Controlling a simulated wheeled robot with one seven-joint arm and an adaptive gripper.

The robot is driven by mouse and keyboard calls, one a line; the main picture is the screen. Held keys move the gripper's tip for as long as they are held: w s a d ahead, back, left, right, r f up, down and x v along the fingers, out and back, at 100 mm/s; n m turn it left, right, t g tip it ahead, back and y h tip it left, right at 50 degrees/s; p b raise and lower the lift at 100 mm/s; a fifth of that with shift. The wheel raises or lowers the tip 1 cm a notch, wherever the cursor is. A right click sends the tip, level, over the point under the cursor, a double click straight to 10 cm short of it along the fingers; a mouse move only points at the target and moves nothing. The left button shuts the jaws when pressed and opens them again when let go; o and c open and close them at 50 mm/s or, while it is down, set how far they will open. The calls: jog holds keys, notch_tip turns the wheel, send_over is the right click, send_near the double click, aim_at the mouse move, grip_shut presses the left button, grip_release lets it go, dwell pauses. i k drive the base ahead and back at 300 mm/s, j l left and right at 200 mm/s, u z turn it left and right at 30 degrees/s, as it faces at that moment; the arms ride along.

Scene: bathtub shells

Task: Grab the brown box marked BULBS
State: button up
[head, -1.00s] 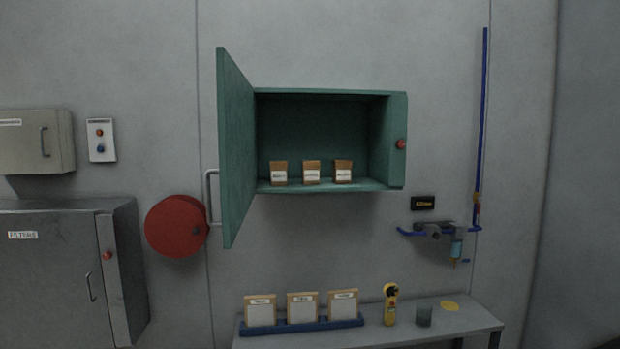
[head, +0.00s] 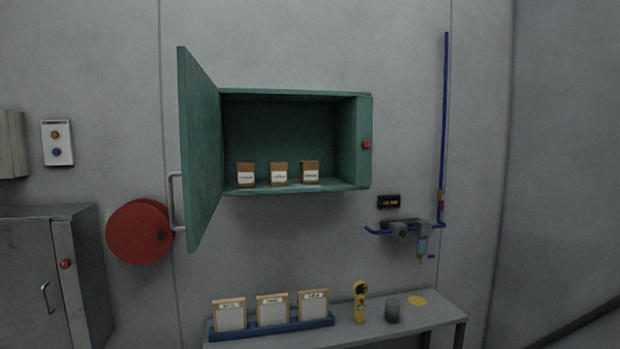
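A green wall cabinet (head: 362,142) hangs open, its door (head: 198,150) swung out to the left. Three small brown boxes with white labels stand upright in a row on its bottom shelf: a left box (head: 246,174), a middle box (head: 279,173) and a right box (head: 310,172). Their label print is too small to read, so I cannot tell which is marked BULBS. My gripper is not in view.
Below, a grey bench (head: 440,306) holds a blue rack (head: 270,329) with three label cards, a yellow handheld device (head: 360,301) and a grey cup (head: 392,310). A red wall disc (head: 138,232) and a grey cabinet (head: 30,275) are at left. Blue piping (head: 444,120) runs at right.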

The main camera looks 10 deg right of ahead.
aim_at(309, 169)
jog(key=i+l+z, duration=0.15)
jog(key=i, duration=0.4)
jog(key=i+z, duration=0.1)
jog(key=i, duration=0.45)
